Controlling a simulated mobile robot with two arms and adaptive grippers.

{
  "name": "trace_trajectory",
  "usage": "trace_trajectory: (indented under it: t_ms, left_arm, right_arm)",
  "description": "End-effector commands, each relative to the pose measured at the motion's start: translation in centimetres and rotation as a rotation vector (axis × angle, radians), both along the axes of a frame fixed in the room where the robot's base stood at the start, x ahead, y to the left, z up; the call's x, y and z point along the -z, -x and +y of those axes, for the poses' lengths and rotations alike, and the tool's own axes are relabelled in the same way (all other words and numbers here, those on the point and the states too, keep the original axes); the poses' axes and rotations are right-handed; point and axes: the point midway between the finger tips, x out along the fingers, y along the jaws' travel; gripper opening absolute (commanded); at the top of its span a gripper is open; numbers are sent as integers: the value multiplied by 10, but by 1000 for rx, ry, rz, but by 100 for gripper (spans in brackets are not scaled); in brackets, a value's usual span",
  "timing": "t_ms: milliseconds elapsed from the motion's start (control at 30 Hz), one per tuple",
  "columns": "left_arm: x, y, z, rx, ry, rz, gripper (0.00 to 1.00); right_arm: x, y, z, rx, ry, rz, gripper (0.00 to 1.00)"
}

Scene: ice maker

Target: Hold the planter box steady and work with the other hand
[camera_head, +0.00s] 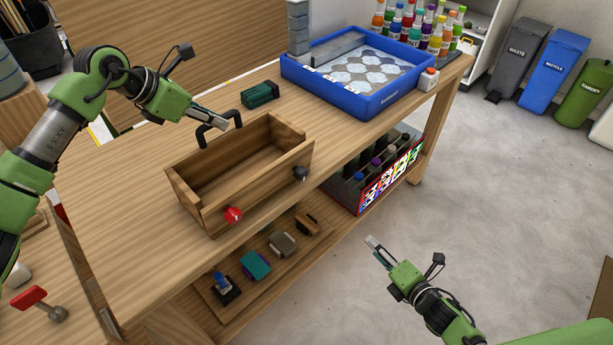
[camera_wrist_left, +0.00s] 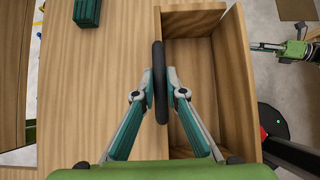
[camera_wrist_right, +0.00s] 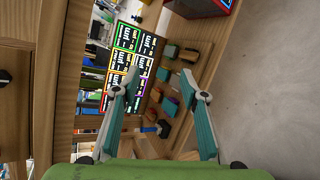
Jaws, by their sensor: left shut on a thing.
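The wooden planter box (camera_head: 262,181) stands on the workbench, open at the top and empty. It has a black handle (camera_head: 203,137) on its far long side and a red knob (camera_head: 233,214) and a black knob (camera_head: 301,173) on its near side. My left gripper (camera_head: 222,124) is shut on the black handle; in the left wrist view its fingertips (camera_wrist_left: 160,88) press on the handle from both sides, beside the box wall (camera_wrist_left: 246,90). My right gripper (camera_head: 373,246) is empty, off the bench's near side above the floor; in the right wrist view its fingers (camera_wrist_right: 158,85) stand apart.
A blue tray (camera_head: 375,105) sits at the bench's far end, and a dark green block (camera_head: 260,94) lies behind the box. The lower shelf holds a bottle crate (camera_head: 391,178) and several small items, including a teal block (camera_head: 255,265). The floor (camera_head: 500,200) at the right is clear.

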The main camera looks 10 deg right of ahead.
Motion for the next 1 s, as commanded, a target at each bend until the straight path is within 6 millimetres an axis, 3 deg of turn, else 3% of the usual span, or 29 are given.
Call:
trace_trajectory:
  t_ms: [33, 200, 300, 400, 500, 667, 1000]
  left_arm:
    - [-2, -1, 0, -2, 2, -4, 0]
    - [-2, -1, 0, -2, 2, -4, 0]
    - [-2, -1, 0, -2, 3, -5, 0]
    - [-2, -1, 0, -2, 3, -5, 0]
    - [-2, -1, 0, -2, 3, -5, 0]
    - [-2, -1, 0, -2, 3, -5, 0]
    - [-3, -1, 0, -1, 3, -6, 0]
  right_arm:
    - [-36, -10, 12, -91, 91, -98, 40]
    - [-136, -20, 58, -344, 392, -416, 40]
    - [-179, -15, 81, -442, 527, -567, 40]
    - [-207, -8, 97, -502, 620, -675, 40]
    - [-223, -3, 107, -535, 673, -737, 40]
    - [-230, -7, 115, -546, 695, -766, 40]
    - [-230, -48, 145, -544, 694, -764, 40]
